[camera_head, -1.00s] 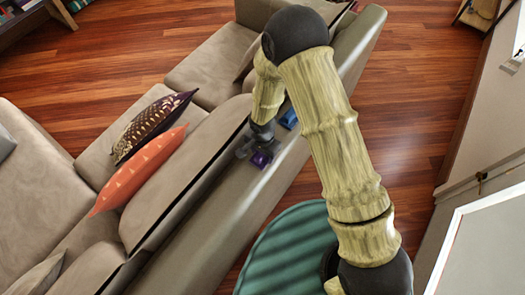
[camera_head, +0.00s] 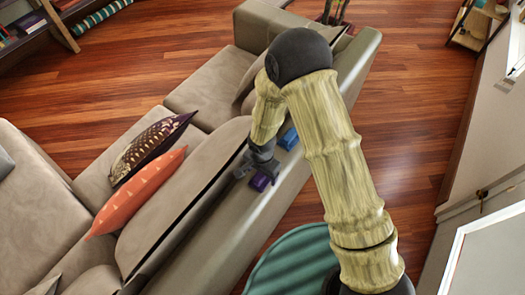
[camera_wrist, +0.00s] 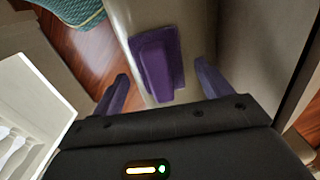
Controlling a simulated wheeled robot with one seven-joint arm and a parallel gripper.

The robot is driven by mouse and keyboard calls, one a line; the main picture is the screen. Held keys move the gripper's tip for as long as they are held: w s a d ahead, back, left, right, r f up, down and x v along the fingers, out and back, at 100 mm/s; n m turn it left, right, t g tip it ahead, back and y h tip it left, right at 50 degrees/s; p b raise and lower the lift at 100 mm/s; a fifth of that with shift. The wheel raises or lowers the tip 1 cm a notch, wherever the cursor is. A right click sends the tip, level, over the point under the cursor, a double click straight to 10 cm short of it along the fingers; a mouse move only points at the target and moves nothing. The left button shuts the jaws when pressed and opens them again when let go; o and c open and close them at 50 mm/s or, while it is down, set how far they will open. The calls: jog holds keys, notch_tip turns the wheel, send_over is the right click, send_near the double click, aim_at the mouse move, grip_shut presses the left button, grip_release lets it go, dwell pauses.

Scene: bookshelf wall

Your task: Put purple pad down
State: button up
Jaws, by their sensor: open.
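The purple pad (camera_head: 259,182) lies on the flat top of the sofa's back (camera_head: 235,213). It also shows in the wrist view (camera_wrist: 157,62), as a purple block with a raised middle. My gripper (camera_head: 250,173) is just above and beside the pad in the head view. In the wrist view its two fingers (camera_wrist: 163,92) are spread apart with the pad lying ahead of and between them, and no contact shows. My gripper is open and empty.
A blue block (camera_head: 288,139) lies on the same ledge beyond the pad, close to my arm. An orange cushion (camera_head: 136,192) and a dark patterned cushion (camera_head: 150,148) lie on the sofa seat. Wooden floor (camera_head: 410,120) is open to the right.

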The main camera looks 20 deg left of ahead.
notch_tip(320, 180, up, 16)
jog(key=b, duration=0.3)
jog(key=shift+d, duration=0.2)
dwell(0.7)
jog(key=d+r+n+t, duration=0.1)
jog(key=d+r, duration=0.2)
jog(key=d, duration=1.1)
jog(key=d+r+n+t, duration=0.1)
jog(key=d+r, duration=0.3)
jog(key=d, duration=1.1)
jog(key=shift+s+n+t, duration=0.3)
jog(key=shift+s+n, duration=0.05)
jog(key=shift+n, duration=0.25)
